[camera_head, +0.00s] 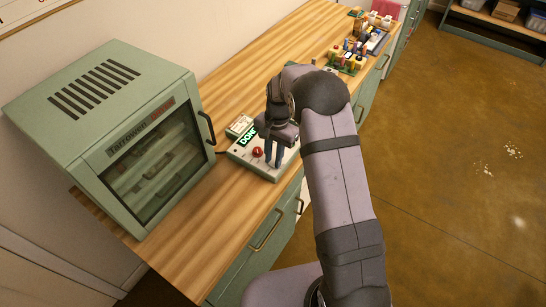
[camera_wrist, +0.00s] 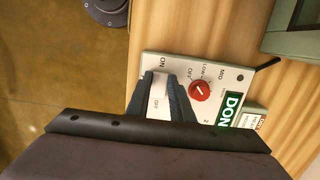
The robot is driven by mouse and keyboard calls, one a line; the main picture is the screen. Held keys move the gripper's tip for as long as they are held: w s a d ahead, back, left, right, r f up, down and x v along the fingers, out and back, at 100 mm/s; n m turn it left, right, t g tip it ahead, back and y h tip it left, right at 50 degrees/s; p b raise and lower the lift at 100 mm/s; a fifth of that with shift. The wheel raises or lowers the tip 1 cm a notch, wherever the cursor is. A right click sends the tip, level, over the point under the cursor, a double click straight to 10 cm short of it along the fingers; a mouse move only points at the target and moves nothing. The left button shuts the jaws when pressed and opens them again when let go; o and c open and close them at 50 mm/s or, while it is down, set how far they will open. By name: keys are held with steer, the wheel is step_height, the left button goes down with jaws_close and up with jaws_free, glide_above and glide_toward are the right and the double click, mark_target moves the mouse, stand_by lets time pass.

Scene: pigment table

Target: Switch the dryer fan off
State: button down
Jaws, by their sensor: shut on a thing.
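The dryer's pale control box (camera_head: 270,172) sits on the wooden bench in front of the green dryer cabinet (camera_head: 90,75). In the wrist view the box (camera_wrist: 225,75) has a red knob (camera_wrist: 200,91), a green display reading DON (camera_wrist: 231,106), and ON and OFF labels. My gripper (camera_head: 274,162) points down at the box beside the knob. In the wrist view my gripper (camera_wrist: 162,82) has its two fingers on either side of a pale part between ON and OFF, seemingly the switch. The fingers partly hide it, so its position is unclear. The knob's setting is too small to read.
The cabinet's glass door (camera_head: 160,160) is closed, with a dark handle (camera_head: 207,128). A small box with a label (camera_head: 239,126) stands behind the control box. Coloured bottles (camera_head: 350,57) stand farther along the bench.

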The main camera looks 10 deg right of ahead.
steer(key=shift+w, duration=0.1)
stand_by(0.3)
steer(key=c, duration=1.6)
jaws_free()
steer(key=shift+o, duration=0.2)
steer(key=shift+r, duration=0.1)
steer(key=r+b, duration=0.1)
steer(key=r, duration=0.1)
steer(key=r+b, duration=0.1)
steer(key=r, duration=0.1)
steer(key=d+r, duration=0.1)
steer(key=r, duration=0.1)
steer(key=shift+w+r+b, duration=0.35)
steer(key=shift+b, duration=0.05)
steer(key=shift+r, duration=0.25)
